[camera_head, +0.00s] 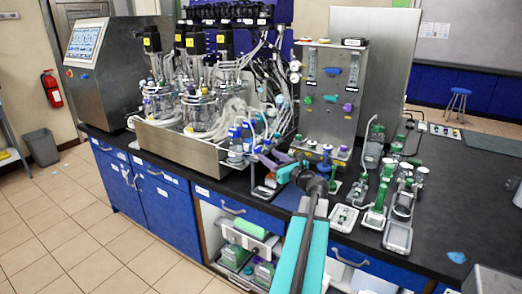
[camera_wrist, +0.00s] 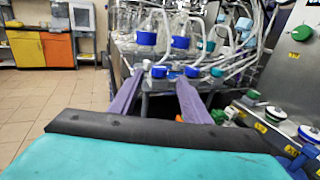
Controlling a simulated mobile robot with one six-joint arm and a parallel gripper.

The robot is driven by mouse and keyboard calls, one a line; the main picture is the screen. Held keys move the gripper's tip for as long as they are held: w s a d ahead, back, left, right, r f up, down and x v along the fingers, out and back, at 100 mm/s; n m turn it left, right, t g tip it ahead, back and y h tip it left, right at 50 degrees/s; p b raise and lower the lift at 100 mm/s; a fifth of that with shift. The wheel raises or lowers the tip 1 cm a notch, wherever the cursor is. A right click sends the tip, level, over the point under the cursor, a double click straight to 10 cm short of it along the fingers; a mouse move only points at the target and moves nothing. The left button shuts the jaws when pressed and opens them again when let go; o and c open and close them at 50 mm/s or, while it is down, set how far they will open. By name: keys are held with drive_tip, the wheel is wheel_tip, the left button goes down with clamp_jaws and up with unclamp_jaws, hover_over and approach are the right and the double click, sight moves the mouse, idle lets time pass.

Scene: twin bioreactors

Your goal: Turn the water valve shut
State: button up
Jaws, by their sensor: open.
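My gripper (camera_head: 268,156) is at the front edge of the bench, with its two purple fingers spread and nothing clearly between them. It also shows in the wrist view (camera_wrist: 160,78), pointing at a row of small blue knobs or caps. One blue knob (camera_wrist: 160,72) lies between the finger lines, beyond the tips; I cannot tell whether anything touches. A steel panel (camera_head: 322,122) to the right carries several coloured valve knobs, among them a blue knob (camera_head: 332,71) and a purple knob (camera_head: 347,107). No label tells me which one is the water valve.
Glass vessels (camera_head: 202,112) with tubing stand in a steel tray (camera_head: 178,148) left of my gripper. Several green-topped devices (camera_head: 375,218) crowd the bench at right. The black bench top (camera_head: 465,200) is mostly clear at far right. An open shelf lies below.

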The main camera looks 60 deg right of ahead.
sight(259, 149)
drive_tip(key=shift+p+x, duration=0.6)
drive_tip(key=shift+x, duration=2.6)
drive_tip(key=c, duration=1)
drive_tip(key=shift+c, duration=0.2)
